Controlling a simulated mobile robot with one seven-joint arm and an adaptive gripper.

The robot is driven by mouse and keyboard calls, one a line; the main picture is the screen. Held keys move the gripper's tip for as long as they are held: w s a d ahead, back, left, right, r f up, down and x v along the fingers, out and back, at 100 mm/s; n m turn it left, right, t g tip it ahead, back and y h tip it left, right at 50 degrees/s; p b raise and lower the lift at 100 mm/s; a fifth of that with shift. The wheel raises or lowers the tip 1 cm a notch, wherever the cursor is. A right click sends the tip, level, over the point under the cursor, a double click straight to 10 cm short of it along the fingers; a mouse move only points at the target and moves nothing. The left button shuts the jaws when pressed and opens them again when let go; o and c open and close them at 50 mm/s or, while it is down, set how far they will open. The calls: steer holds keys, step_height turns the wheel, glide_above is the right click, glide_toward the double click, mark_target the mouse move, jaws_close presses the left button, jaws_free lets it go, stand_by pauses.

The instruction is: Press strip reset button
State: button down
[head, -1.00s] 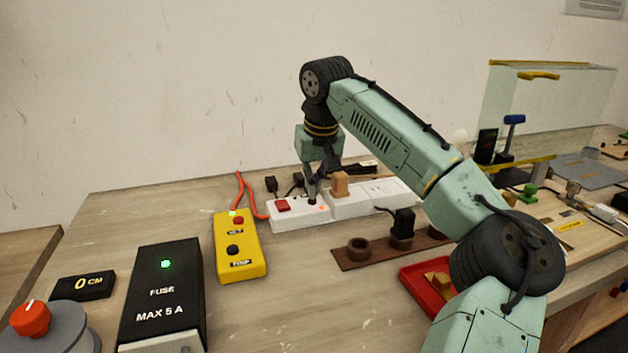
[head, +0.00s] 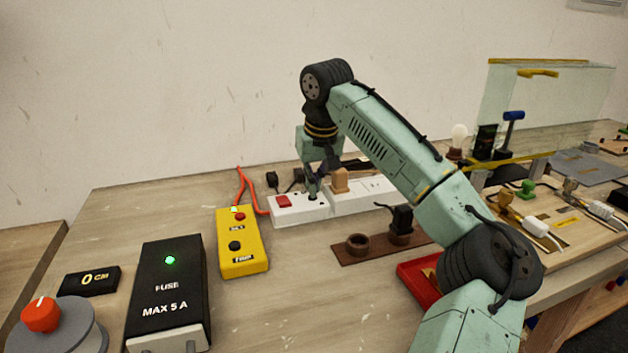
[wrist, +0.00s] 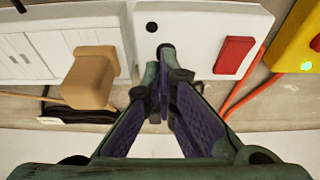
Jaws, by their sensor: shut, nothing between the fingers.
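The white power strip (head: 290,213) lies at the back of the bench, with a red rocker switch (head: 283,201) at its left end. In the wrist view, the strip (wrist: 197,22) shows the red switch (wrist: 235,55) and a small dark round spot (wrist: 152,27). My gripper (head: 313,197) is shut and empty, pointing down over the strip. In the wrist view, its fingertips (wrist: 168,60) are at a dark round part that may be the reset button; they partly hide it. I cannot tell whether they touch or press it.
A tan block-like plug (head: 340,180) stands on the strip right beside my gripper. A yellow control box (head: 240,255) with an orange cable is left of the strip. A black fuse box (head: 167,290) with a green light stands in front.

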step_height(320, 180, up, 4)
steer(key=p, duration=0.2)
steer(key=shift+a+f+p, duration=0.1)
steer(key=shift+f+p, duration=0.05)
steer(key=shift+p, duration=0.25)
steer(key=b+v, duration=0.1)
steer(key=v, duration=0.8)
steer(key=shift+s+r+b, duration=0.25)
steer(key=shift+b, duration=0.15)
